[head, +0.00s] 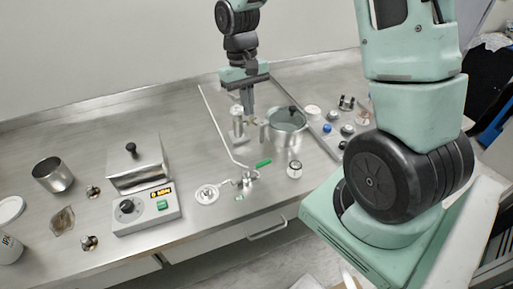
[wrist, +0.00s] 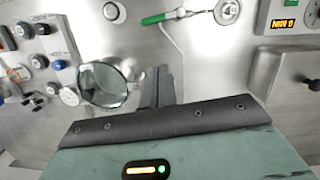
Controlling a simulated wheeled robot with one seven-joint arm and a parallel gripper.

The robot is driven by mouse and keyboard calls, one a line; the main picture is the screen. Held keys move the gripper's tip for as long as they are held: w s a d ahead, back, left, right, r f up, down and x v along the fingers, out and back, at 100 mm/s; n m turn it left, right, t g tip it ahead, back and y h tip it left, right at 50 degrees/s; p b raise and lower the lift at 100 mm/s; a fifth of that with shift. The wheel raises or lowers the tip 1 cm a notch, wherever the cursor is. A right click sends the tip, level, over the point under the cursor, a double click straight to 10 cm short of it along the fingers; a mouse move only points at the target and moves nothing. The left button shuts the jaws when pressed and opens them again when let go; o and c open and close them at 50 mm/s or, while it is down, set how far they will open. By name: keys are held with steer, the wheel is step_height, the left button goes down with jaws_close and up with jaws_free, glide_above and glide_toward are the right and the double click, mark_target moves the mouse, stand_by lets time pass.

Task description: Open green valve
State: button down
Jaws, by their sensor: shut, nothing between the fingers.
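The green valve handle (head: 263,163) sits on a small metal fitting on the steel bench, at the end of a thin bent tube. It also shows at the top of the wrist view (wrist: 155,18), clear of my fingers. My gripper (head: 247,112) is shut and empty, pointing down behind the valve in the head view, beside a metal pot. In the wrist view the fingertips (wrist: 160,72) are together, below the handle in the picture. The handle is not touched.
A metal pot (head: 288,127) stands close right of my gripper. A round metal disc (head: 207,194) lies left of the valve, and a small jar (head: 294,169) right of it. A boxed instrument (head: 146,208) is further left.

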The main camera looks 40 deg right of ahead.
steer(key=f, duration=0.1)
steer(key=p, duration=0.2)
glide_toward(258, 167)
steer(key=w+d+f, duration=0.3)
steer(key=w+f, duration=0.1)
steer(key=s+f, duration=0.1)
steer(key=s+a+f, duration=0.1)
steer(key=s, duration=0.1)
steer(key=shift+s+f+p, duration=0.1)
steer(key=shift+s+p, duration=0.05)
steer(key=shift+p, duration=0.2)
steer(key=shift+s+f, duration=0.15)
steer(key=shift+s, duration=0.05)
